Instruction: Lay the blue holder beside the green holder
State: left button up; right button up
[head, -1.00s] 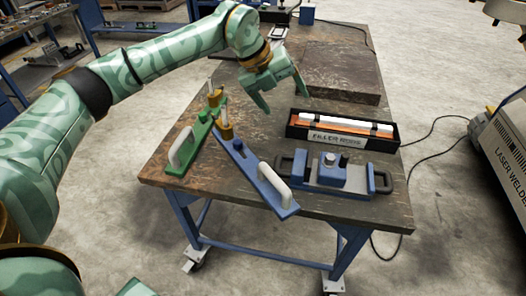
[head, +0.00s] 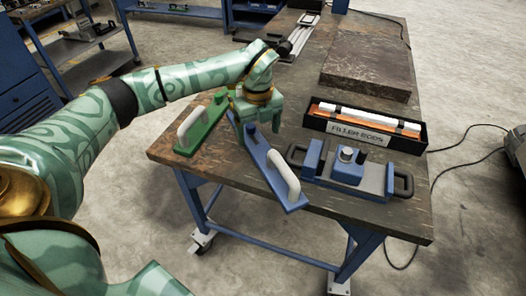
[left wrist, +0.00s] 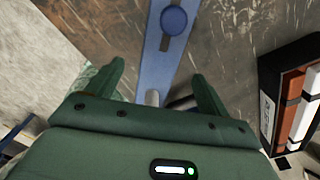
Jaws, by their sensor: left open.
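The blue holder (head: 264,168) is a long flat bar with a white handle and a dark blue knob, lying slanted on the table. The green holder (head: 212,121), also with a white handle, lies to its left, angled the other way. My left gripper (head: 258,128) is open over the far part of the blue holder and hides its far end. In the left wrist view, the blue bar (left wrist: 154,66) runs between the two spread fingers of the gripper (left wrist: 160,82). I cannot tell whether they touch it. My right gripper is not in view.
A blue clamp fixture (head: 350,172) with dark handles stands right of the blue holder. A black box of filler rods (head: 366,128) lies behind it. A dark plate (head: 368,72) lies farther back. The table's front edge is close to both holders.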

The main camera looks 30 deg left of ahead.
aim_at(260, 148)
pick_arm(q)
jog(key=f, duration=0.2)
jog(key=f+b, duration=0.2)
jog(key=f, duration=0.1)
jog(key=shift+d+f, duration=0.25)
jog(key=shift+f, duration=0.1)
jog(key=shift+s+r, duration=0.1)
jog(key=shift+r, duration=0.05)
jog(key=shift+c, duration=0.3)
jog(key=c, duration=1.5)
jog(key=shift+r, duration=0.1)
grip_shut()
